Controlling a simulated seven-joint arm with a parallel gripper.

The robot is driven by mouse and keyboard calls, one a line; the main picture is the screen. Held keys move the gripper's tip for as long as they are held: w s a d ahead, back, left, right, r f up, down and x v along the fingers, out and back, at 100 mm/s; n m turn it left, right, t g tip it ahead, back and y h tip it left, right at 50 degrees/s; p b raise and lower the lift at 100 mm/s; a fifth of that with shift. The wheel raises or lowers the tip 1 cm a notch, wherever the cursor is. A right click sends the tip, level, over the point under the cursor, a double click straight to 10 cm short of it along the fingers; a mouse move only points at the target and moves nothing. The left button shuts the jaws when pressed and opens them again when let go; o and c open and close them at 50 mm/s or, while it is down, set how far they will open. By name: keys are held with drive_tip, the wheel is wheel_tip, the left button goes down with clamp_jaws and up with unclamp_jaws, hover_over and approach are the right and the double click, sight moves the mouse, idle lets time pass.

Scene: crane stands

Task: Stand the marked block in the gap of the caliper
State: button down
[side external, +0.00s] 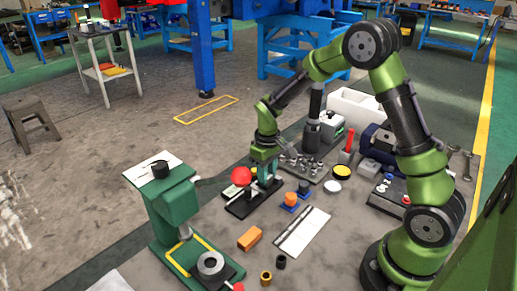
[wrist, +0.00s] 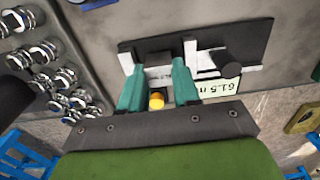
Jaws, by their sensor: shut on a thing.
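Most of the block is hidden by the fingers. I cannot tell whether it touches the base or the jaws.
A red ball (side external: 241,175) is close left of my gripper. A green press (side external: 176,205) stands further left. An orange block (side external: 250,238) and a pale ruled plate (side external: 302,232) lie in front. A tray of shiny metal fittings (side external: 302,165) is behind right.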

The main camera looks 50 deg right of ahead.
drive_tip(key=shift+f, duration=0.2)
drive_tip(key=c, duration=0.8)
unclamp_jaws()
drive_tip(key=shift+f, duration=0.1)
wheel_tip(320, 180, up, 12)
drive_tip(key=s+a+r+m+t+y, duration=0.1)
drive_tip(key=s+a+r+m+t, duration=0.1)
drive_tip(key=s, duration=0.7)
drive_tip(key=s+a+r+m+t+y, duration=0.1)
drive_tip(key=s+a+r+m+t, duration=0.1)
drive_tip(key=s+a+r+t, duration=0.3)
drive_tip(key=s+a+r, duration=0.1)
drive_tip(key=s+r, duration=0.1)
drive_tip(key=s, duration=0.2)
drive_tip(key=shift+a+r, duration=0.15)
drive_tip(key=shift+r, duration=0.2)
drive_tip(key=shift+w, duration=0.1)
